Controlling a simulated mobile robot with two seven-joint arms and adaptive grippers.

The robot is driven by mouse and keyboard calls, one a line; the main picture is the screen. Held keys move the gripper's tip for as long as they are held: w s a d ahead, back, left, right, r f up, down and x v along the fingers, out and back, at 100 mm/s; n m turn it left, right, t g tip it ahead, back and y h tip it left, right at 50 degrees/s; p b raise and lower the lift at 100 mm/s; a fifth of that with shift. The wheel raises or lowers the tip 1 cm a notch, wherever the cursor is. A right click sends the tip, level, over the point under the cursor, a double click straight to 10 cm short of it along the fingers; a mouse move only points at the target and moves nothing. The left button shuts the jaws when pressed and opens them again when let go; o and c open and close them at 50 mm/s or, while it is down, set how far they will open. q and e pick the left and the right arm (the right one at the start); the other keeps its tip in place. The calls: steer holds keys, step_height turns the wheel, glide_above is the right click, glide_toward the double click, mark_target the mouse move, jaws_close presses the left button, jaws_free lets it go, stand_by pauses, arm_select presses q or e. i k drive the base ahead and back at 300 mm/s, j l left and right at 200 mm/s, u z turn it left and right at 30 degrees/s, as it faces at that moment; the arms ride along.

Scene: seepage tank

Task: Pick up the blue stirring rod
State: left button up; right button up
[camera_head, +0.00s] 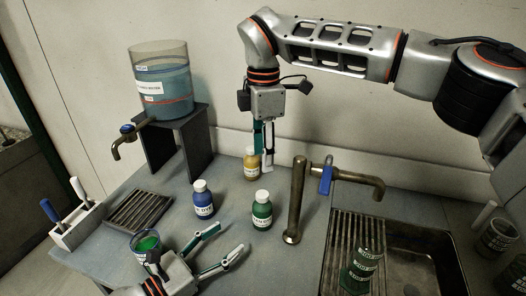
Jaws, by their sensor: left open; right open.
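The blue stirring rod (48,211) stands tilted in a white holder (72,236) at the left edge of the worktop. A white rod (78,191) stands in the same holder, to its right. My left gripper (226,242) is open and empty at the bottom centre, well to the right of the holder, with its fingers pointing right. My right gripper (264,156) is open and points down in front of the yellow bottle, far to the right of the blue rod. The lower part of the blue rod is hidden inside the holder.
A beaker of green liquid (146,246) stands between the holder and my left gripper. Blue (203,204), green (262,214) and yellow (250,168) bottles stand mid-worktop. A tank (160,85) sits on a dark stand, left of centre. A sink (425,245) lies right.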

mark_target(47, 205)
steer(key=k+j, duration=0.25)
steer(key=k, duration=0.25)
steer(key=k+j, duration=0.2)
steer(key=k, duration=0.25)
